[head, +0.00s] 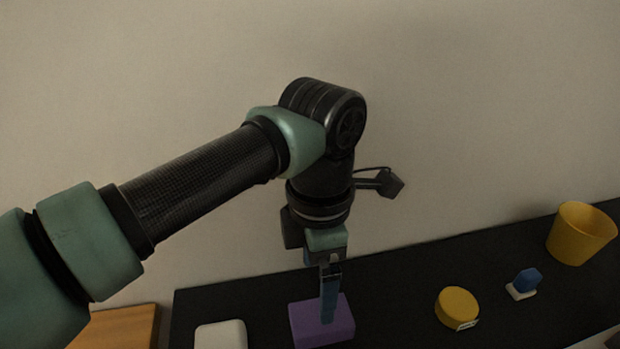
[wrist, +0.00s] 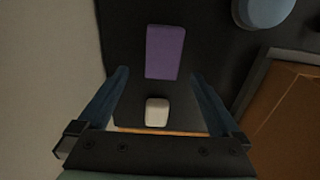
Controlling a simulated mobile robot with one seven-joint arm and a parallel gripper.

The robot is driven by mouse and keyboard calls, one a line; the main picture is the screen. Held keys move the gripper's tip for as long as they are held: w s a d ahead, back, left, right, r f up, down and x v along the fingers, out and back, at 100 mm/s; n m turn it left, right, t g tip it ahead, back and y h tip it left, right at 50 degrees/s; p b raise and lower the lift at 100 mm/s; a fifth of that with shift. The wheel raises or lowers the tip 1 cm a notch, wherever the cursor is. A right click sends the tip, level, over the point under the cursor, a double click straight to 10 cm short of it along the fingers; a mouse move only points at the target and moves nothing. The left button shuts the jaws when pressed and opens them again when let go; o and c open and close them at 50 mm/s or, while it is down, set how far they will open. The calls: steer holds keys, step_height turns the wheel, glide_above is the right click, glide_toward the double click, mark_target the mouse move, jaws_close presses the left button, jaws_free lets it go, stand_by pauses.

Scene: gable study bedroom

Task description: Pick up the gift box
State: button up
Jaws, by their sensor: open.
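A plain purple box (head: 305,325), the likeliest gift box, lies on the black tabletop near the bottom of the head view. No ribbon or bow can be made out on it. In the wrist view the purple box (wrist: 164,52) sits ahead of the fingertips, roughly centred between them. My gripper (head: 329,318) points down, and a finger overlaps the box in the head view. In the wrist view my gripper (wrist: 158,74) has its two blue fingers wide apart with nothing held. The exact height of the fingertips over the box cannot be told.
A white rounded object (head: 221,336) lies left of the box. A yellow round tin (head: 457,306), a blue object (head: 526,281) on a white base and a yellow bin (head: 581,233) stand to the right. The wall rises behind the black tabletop (head: 400,275).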

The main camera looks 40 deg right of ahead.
mark_target(308, 332)
steer(key=f, duration=0.3)
steer(key=f+b, duration=0.1)
steer(key=f, duration=0.5)
steer(key=shift+s+a+f, duration=0.1)
steer(key=shift+s+f, duration=0.05)
steer(key=shift+s, duration=0.15)
steer(key=shift+c, duration=0.2)
steer(key=c, duration=1.4)
